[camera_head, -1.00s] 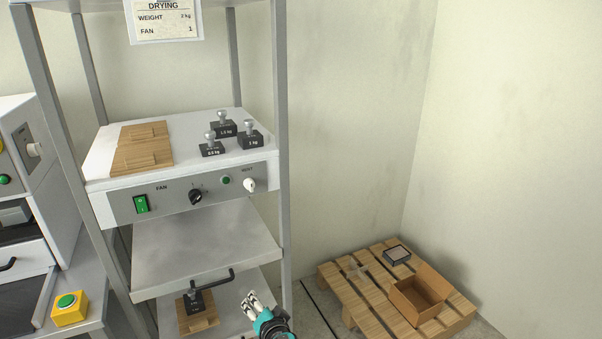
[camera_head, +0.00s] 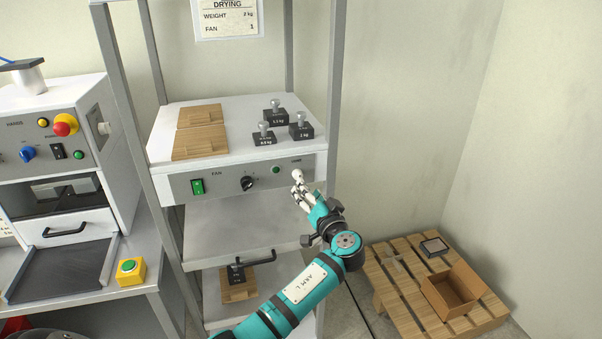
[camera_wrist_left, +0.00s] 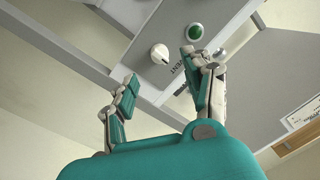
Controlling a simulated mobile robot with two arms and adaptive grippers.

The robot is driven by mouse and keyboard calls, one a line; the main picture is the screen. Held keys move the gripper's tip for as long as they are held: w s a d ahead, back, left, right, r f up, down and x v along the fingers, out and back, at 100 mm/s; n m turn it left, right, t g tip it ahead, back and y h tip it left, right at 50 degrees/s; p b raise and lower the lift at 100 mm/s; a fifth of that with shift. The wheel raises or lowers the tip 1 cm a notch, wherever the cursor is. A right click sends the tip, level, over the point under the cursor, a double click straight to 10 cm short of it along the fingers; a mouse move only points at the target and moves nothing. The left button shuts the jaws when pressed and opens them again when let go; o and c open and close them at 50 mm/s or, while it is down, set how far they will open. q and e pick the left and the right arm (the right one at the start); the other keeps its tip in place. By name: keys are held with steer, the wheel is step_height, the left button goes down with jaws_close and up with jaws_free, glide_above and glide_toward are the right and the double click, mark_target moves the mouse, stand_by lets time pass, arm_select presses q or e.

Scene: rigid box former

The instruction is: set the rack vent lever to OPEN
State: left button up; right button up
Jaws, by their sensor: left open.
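The white vent lever (camera_wrist_left: 160,54) sits on the grey front panel of the drying rack, by the VENT label and a green button (camera_wrist_left: 195,32). In the head view the lever (camera_head: 298,174) is partly covered by my left gripper (camera_head: 299,190). That gripper is open in front of the panel's right end. In the left wrist view its fingers (camera_wrist_left: 160,82) are spread, with the lever seen between and just beyond them. I cannot tell whether a finger touches it. My right gripper is not in view.
The panel (camera_head: 220,184) also carries a green fan switch (camera_head: 197,187) and a black fan knob (camera_head: 247,184). Several black weights (camera_head: 276,112) stand on the rack top beside wooden plates (camera_head: 199,141). A rack post (camera_head: 334,80) rises close to the gripper. A pallet (camera_head: 397,283) holds an open box (camera_head: 450,290).

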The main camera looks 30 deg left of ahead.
mark_target(298, 176)
arm_select(q)
steer(key=p+x, duration=0.1)
steer(key=x, duration=0.6)
steer(key=shift+w+a+p, duration=0.1)
steer(key=shift+p, duration=0.25)
steer(key=shift+c, duration=0.4)
jaws_close()
